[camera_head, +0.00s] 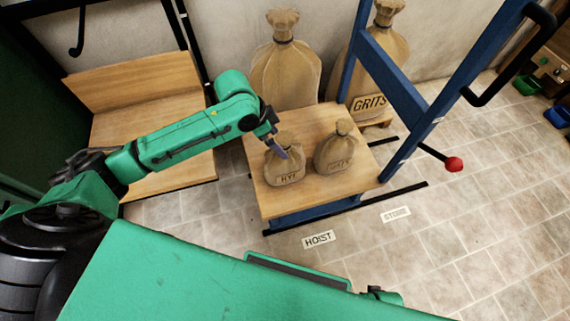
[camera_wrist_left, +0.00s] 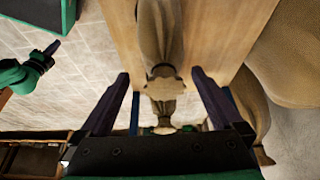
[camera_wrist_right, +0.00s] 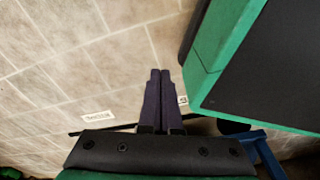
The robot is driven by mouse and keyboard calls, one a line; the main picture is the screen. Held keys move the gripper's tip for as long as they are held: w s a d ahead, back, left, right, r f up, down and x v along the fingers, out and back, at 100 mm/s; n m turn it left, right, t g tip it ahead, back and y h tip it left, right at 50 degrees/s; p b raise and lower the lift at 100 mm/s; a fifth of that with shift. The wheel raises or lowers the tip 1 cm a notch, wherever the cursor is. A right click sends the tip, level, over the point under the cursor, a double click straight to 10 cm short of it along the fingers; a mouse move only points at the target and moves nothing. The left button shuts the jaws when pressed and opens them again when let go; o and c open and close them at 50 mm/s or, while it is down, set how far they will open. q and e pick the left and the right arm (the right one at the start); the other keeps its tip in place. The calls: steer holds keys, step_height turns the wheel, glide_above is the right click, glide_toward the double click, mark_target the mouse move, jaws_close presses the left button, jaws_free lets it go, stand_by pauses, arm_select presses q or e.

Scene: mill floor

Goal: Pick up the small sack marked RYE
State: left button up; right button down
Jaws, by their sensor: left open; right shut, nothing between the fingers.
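The small sack marked RYE (camera_head: 285,172) stands upright on a wooden platform (camera_head: 300,204), tied at the neck. A second small sack (camera_head: 335,150) with a hard-to-read label stands just right of it. My left gripper (camera_head: 279,149) is open at the upper part of the RYE sack and partly covers it in the head view. In the left wrist view, the tied neck of a sack (camera_wrist_left: 160,50) lies between the spread fingers (camera_wrist_left: 160,77), apart from both; its label is hidden there. My right gripper (camera_wrist_right: 158,75) is shut and empty over the floor in the right wrist view.
Large sacks, one plain (camera_head: 285,65) and one marked GRITS (camera_head: 385,60), stand behind the platform. A blue frame (camera_head: 390,80) with a red-knobbed lever (camera_head: 453,164) rises at its right. HOIST (camera_head: 319,239) and STORE (camera_head: 396,214) labels lie on the open floor. A wooden bench (camera_head: 150,125) is left.

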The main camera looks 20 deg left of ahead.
arm_select(q)
steer(key=x, duration=0.2)
steer(key=b+x, duration=0.1)
steer(key=x, duration=0.1)
steer(key=shift+w+a+f, duration=0.1)
steer(key=shift+w+f, duration=0.1)
steer(key=shift+f, duration=0.2)
steer(key=shift+w+f, duration=0.15)
steer(key=shift+f, duration=0.15)
jaws_close()
steer(key=shift+r, duration=0.2)
arm_select(e)
steer(key=w, duration=0.1)
steer(key=w+r, duration=0.1)
steer(key=w, duration=0.1)
steer(key=shift+a+r, duration=0.15)
steer(key=shift+a, duration=0.25)
arm_select(q)
steer(key=shift+r, duration=0.1)
